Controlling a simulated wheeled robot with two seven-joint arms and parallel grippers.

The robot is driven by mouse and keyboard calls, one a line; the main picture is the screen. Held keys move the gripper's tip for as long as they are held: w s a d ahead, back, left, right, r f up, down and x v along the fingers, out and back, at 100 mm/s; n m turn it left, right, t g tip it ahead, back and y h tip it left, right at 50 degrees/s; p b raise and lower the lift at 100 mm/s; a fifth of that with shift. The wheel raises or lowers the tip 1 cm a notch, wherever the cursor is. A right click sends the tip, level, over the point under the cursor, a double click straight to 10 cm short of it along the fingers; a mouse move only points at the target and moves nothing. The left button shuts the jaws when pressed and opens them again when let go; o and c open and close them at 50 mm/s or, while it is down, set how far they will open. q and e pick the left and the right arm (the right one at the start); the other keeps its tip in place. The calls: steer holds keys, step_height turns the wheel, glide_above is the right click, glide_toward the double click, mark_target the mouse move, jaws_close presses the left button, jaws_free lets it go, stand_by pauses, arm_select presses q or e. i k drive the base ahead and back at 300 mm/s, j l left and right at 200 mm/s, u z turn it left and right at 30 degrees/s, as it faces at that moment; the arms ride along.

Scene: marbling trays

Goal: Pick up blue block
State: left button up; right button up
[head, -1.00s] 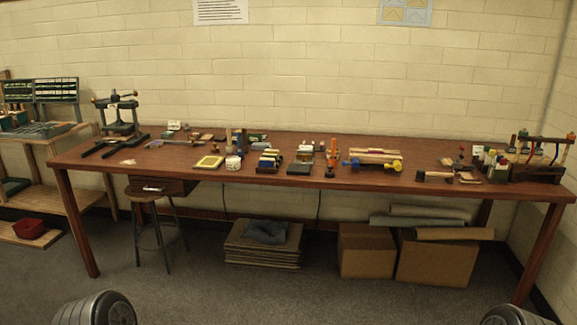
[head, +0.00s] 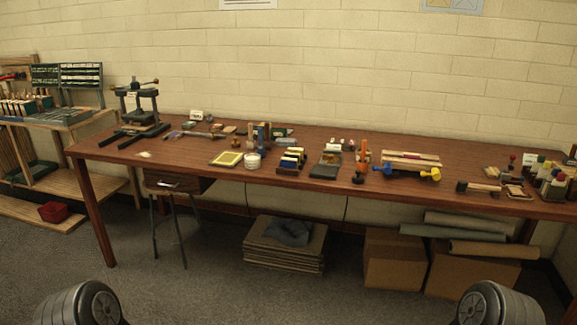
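A small upright blue block (head: 264,134) stands near the back of the brown workbench (head: 215,178), left of its middle, beside a tan upright piece (head: 253,138). Other blue parts also show: a dark blue strip in a small rack (head: 289,169) and a blue knob (head: 387,169) at the left end of a wooden clamp-like tool (head: 411,162). I cannot tell for sure which is the blue block meant. Only rounded grey parts of my two arms show at the bottom corners, well short of the bench. Neither gripper is in view.
A yellow-framed pad (head: 226,159) and a white jar (head: 252,161) sit near the bench's front edge. A dark press (head: 138,106) stands at the left end. A stool (head: 171,222), stacked boards (head: 284,256) and cardboard boxes (head: 393,262) are under the bench.

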mark_target(288, 162)
steer(key=i+j+z, duration=0.25)
steer(key=i+z, duration=0.15)
steer(key=i, duration=0.3)
steer(key=i+j+z, duration=0.35)
steer(key=i, duration=0.3)
steer(key=i+j+z, duration=0.4)
steer(key=i+j, duration=0.2)
steer(key=j, duration=0.15)
